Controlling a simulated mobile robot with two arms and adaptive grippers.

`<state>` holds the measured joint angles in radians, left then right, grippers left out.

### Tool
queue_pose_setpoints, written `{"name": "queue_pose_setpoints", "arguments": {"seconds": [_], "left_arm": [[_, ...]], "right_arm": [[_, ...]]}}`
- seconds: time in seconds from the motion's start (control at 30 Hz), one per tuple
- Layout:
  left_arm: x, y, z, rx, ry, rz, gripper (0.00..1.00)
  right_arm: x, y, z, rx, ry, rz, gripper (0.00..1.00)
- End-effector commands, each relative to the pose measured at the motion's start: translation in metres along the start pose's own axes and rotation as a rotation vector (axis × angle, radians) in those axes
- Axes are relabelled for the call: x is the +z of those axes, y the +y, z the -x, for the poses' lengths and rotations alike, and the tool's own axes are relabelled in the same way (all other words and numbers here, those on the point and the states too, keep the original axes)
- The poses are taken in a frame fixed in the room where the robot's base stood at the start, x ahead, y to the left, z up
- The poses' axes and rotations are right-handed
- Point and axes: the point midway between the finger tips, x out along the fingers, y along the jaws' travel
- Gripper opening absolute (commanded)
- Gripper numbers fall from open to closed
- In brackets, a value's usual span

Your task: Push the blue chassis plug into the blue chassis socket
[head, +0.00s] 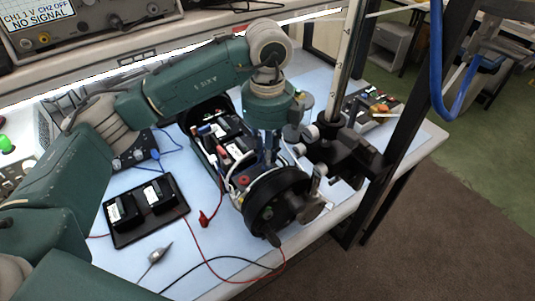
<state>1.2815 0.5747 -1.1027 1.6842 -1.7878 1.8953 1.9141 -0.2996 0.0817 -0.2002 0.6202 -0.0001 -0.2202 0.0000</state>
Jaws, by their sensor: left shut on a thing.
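My left gripper (268,153) points down over the open electronics chassis (237,148), close to the round black end cap (279,205). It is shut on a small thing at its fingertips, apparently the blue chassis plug. The plug is mostly hidden by the fingers and too small to make out clearly. The blue chassis socket cannot be told apart among the wires and parts below the gripper. My right gripper is not in view.
A black tray with two black packs (143,235) lies left of the chassis. Red and black leads cross the blue mat (205,262). A pole stand with a black block (343,150) stands close right of the gripper. A red clip (206,219) lies in front.

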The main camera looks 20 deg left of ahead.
Motion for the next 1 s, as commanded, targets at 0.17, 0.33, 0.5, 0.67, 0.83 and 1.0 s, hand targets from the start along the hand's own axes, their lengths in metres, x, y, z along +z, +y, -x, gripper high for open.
{"name": "queue_pose_setpoints", "arguments": {"seconds": [0.17,0.33,0.5,0.67,0.83,1.0], "left_arm": [[0.000,0.000,-0.005,0.000,0.000,0.000,0.00],[0.000,0.000,-0.008,0.000,0.000,0.000,0.00],[0.000,0.000,-0.009,0.000,0.000,0.000,0.32],[0.000,0.000,-0.009,0.000,0.000,0.000,0.38],[0.000,0.000,-0.008,0.000,0.000,0.000,0.38],[0.000,-0.001,0.008,-0.003,-0.001,0.001,0.38]], "right_arm": [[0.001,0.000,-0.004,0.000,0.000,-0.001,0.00],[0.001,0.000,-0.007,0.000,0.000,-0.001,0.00],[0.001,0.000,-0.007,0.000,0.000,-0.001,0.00],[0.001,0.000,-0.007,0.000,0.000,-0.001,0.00],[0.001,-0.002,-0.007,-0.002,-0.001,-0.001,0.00],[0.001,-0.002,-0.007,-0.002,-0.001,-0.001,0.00]]}}
